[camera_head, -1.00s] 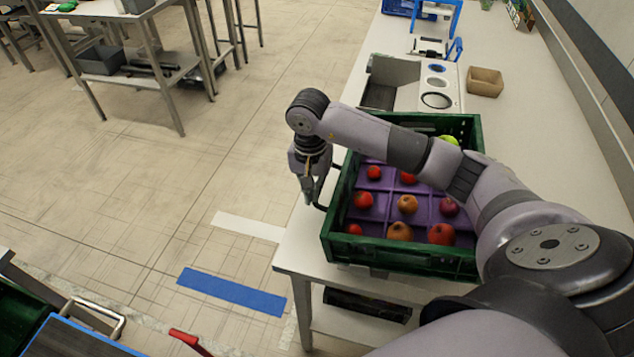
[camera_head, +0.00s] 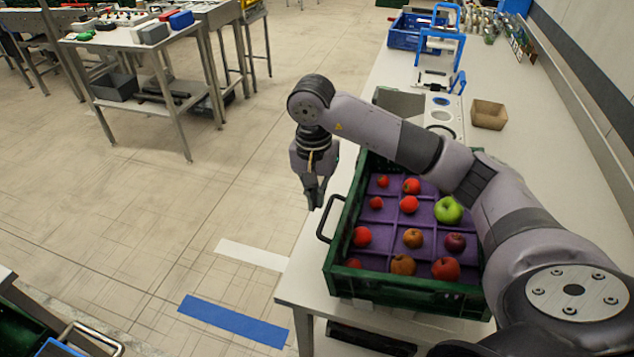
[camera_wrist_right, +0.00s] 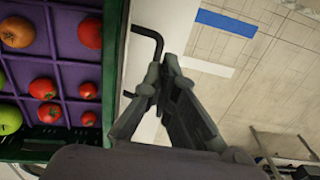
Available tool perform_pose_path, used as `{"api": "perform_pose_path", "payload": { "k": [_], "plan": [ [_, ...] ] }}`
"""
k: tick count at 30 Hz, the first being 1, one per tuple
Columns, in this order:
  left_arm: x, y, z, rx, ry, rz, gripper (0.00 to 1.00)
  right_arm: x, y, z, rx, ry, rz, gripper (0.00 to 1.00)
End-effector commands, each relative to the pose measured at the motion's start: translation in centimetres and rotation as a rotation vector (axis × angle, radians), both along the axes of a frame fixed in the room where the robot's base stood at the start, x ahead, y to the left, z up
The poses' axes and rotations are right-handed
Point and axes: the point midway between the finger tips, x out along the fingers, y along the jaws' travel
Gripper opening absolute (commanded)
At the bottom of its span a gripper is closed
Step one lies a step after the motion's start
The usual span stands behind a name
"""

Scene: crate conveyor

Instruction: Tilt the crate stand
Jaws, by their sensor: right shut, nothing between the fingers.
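A green crate (camera_head: 408,289) with a purple divided insert holds red, orange and dark fruit and a green apple. It sits on the long white table; its stand is mostly hidden. A black bent handle (camera_head: 325,222) sticks out on the crate's left side; it also shows in the right wrist view (camera_wrist_right: 148,36). My right gripper (camera_head: 316,205) points down beyond the table's left edge, just beside the handle. Its fingers (camera_wrist_right: 166,68) are shut and empty close to the handle's end; I cannot tell whether they touch it. My left gripper is out of view.
My right arm passes over the crate's back part. A cardboard box (camera_head: 488,115) and a grey unit with round holes stand behind it. A blue crate (camera_head: 410,32) is farther back. Open floor lies left of the table, with a blue strip (camera_head: 232,321).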

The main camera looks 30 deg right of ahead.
Motion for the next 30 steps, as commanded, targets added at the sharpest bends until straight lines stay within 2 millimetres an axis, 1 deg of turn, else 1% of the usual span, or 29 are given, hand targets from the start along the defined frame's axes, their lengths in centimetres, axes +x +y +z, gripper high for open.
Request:
{"api": "perform_pose_path", "payload": {
  "k": [1, 3, 4, 6, 9, 15, 30],
  "plan": [
    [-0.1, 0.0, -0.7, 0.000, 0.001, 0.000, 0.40, 0.2, 0.0, 0.9, 0.001, -0.007, -0.001, 0.00],
    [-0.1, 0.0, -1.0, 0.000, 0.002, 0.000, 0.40, 0.1, 0.0, 2.3, 0.000, -0.006, 0.000, 0.00],
    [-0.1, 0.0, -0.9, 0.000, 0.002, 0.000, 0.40, 0.1, -0.1, 2.9, -0.001, -0.006, -0.001, 0.00],
    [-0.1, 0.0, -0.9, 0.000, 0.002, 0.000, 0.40, 0.1, -0.1, 3.7, -0.001, -0.006, -0.002, 0.00],
    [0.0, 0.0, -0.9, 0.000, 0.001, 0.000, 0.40, 0.1, -0.1, 4.4, 0.000, -0.004, -0.001, 0.00],
    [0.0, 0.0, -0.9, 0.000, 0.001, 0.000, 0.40, 0.0, -0.1, 4.8, 0.000, -0.001, -0.001, 0.00],
    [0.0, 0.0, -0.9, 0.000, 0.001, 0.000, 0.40, 0.0, 0.0, 4.8, 0.000, -0.002, -0.001, 0.00]
  ]
}}
